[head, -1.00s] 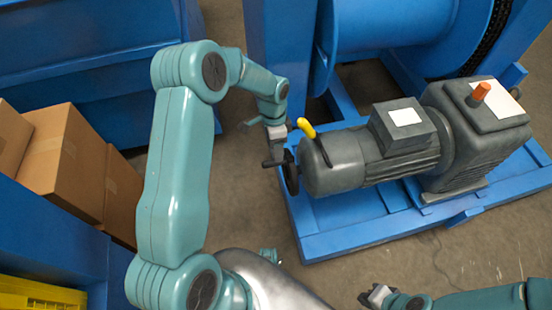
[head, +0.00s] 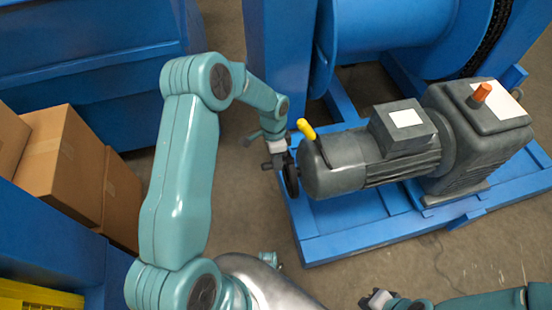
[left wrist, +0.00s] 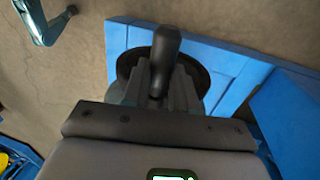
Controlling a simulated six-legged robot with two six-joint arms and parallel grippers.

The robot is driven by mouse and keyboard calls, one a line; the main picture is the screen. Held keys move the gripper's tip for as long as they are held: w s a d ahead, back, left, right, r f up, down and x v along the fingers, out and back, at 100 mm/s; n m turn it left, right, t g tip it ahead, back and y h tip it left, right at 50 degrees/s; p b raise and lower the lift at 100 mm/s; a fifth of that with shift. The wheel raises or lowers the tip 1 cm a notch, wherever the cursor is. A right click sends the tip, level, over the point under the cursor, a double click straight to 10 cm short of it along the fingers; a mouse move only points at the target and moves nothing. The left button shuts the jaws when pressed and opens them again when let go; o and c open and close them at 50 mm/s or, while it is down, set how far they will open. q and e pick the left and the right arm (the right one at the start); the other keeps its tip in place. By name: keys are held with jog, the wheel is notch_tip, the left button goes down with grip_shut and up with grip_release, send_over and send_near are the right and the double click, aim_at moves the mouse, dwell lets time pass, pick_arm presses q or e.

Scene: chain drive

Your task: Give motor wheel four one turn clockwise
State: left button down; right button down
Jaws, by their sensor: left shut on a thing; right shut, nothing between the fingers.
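The dark hand wheel (head: 291,180) sits on the left end of the grey motor (head: 335,165) and is seen nearly edge-on in the head view. My left gripper (head: 275,159) is at the wheel's left side, shut on its black crank handle (left wrist: 166,48). In the left wrist view the handle stands up between the two grey fingers (left wrist: 159,88), with the dark round wheel (left wrist: 128,62) behind it. My right gripper (head: 373,299) is shut and empty at the bottom of the head view, away from the motor.
A yellow lever (head: 306,128) sticks up from the motor close to the wheel. The motor and its gearbox (head: 470,130) stand on a blue frame (head: 345,240). Cardboard boxes (head: 60,155) are at the left.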

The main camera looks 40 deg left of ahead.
pick_arm(q)
jog(key=s+d+f+t+y+b, duration=0.1)
jog(key=s+d+b, duration=0.3)
jog(key=b, duration=0.4)
jog(key=shift+d+f+t+y+b, duration=0.3)
jog(key=shift+d+f+t+y, duration=0.1)
jog(key=shift+y, duration=0.2)
jog(key=c, duration=0.9)
grip_release()
